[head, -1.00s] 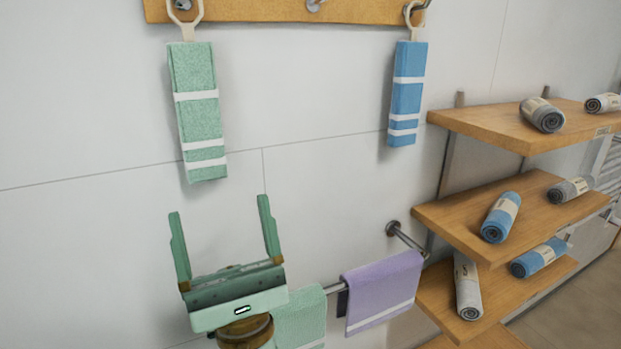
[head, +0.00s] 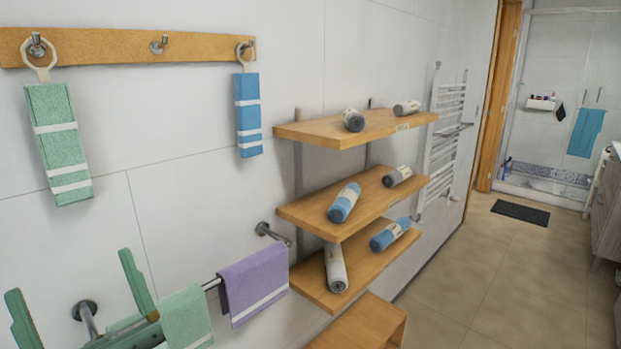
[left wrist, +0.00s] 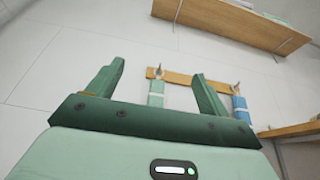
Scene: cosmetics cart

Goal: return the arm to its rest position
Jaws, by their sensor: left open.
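My left gripper (head: 80,300) shows at the lower left of the head view, its two green fingers spread apart with nothing between them. It also shows in the left wrist view (left wrist: 158,88), open and empty, with the wall behind it. A green towel (head: 58,142) and a blue towel (head: 248,114) hang from the wooden hook board (head: 110,46) above and beyond the gripper. The middle hook is bare. My right gripper is not in view.
A wall bar holds a green towel (head: 186,318) close to my left gripper and a purple towel (head: 252,280). Wooden shelves (head: 310,215) with rolled towels stand to the right. A towel radiator (head: 442,140) is beyond them.

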